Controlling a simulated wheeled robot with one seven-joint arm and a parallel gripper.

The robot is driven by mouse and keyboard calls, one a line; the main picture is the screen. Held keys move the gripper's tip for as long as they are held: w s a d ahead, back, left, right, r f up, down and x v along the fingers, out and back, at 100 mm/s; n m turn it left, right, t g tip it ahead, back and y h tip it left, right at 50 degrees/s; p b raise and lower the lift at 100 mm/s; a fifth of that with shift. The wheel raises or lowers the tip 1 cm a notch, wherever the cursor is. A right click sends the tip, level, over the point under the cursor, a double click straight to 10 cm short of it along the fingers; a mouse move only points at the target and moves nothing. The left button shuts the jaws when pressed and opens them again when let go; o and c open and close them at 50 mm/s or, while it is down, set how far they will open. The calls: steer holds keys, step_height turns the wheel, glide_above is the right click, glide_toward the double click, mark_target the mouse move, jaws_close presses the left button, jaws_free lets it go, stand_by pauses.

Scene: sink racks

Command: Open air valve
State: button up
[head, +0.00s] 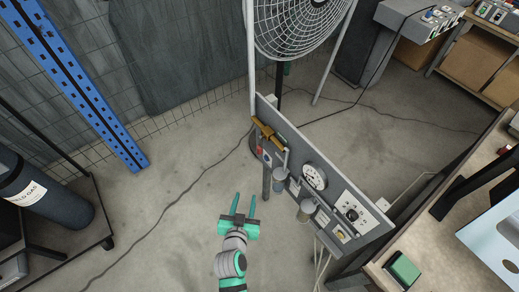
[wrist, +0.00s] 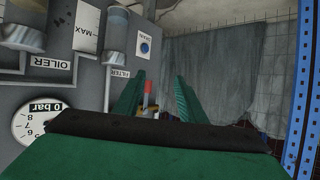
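My gripper (head: 244,201) is open and empty in the head view, on the near side of the grey panel, left of its cylinders, fingers pointing up the picture. In the wrist view my gripper's two green fingers (wrist: 156,86) stand apart. A small red-tipped handle (wrist: 147,88), seemingly the air valve's lever, shows between them, farther off. Its lower part is hidden behind the gripper. In the head view a red piece (head: 260,150) shows at the panel's far left end, below a brass-coloured fitting (head: 267,133). I cannot tell the lever's exact angle.
The panel (head: 374,224) carries a pressure gauge (head: 314,176), which also shows in the wrist view (wrist: 38,124) with the label "0 bar". Cylinders project from the panel (head: 305,210). A fan (head: 296,25) stands behind, a workbench (head: 450,225) right.

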mark_target(258, 151)
steer(key=w+d+r+m+h, duration=0.1)
steer(key=w+r+h, duration=0.1)
steer(key=w, duration=0.4)
steer(key=w+d+r+m+h, duration=0.1)
steer(key=w+r, duration=0.2)
steer(key=w, duration=0.4)
steer(key=x, duration=1)
steer(key=shift+d+f, duration=0.15)
steer(key=shift+f, duration=0.15)
jaws_close()
